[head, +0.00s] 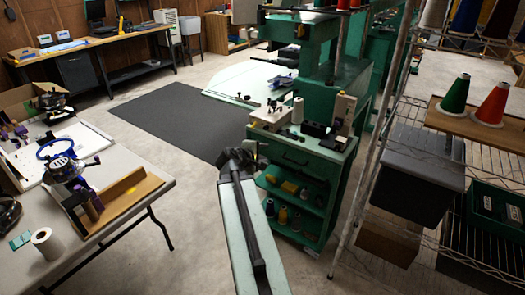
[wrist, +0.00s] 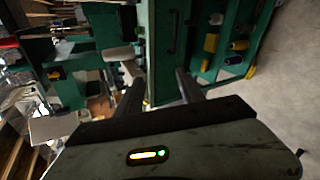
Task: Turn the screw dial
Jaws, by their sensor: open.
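I cannot pick out the screw dial with certainty in either view. The green machine (head: 335,75) stands ahead, with small black knob-like parts (head: 277,106) on the white plate on its cabinet top, too small to tell apart. My gripper (head: 243,160) is in front of the cabinet's left front edge, apart from those parts as far as I can see. In the wrist view my gripper (wrist: 162,90) has its two dark fingers spread with nothing held between them. The green cabinet (wrist: 168,70) is beyond the fingers, turned sideways.
The cabinet's open shelves (head: 290,205) hold thread spools. A wire rack (head: 440,150) with a grey bin (head: 417,160) and cones stands at right. A folding table (head: 100,225) with a blue hoop (head: 62,147) is at left. Clear floor and a dark mat (head: 185,120) lie between.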

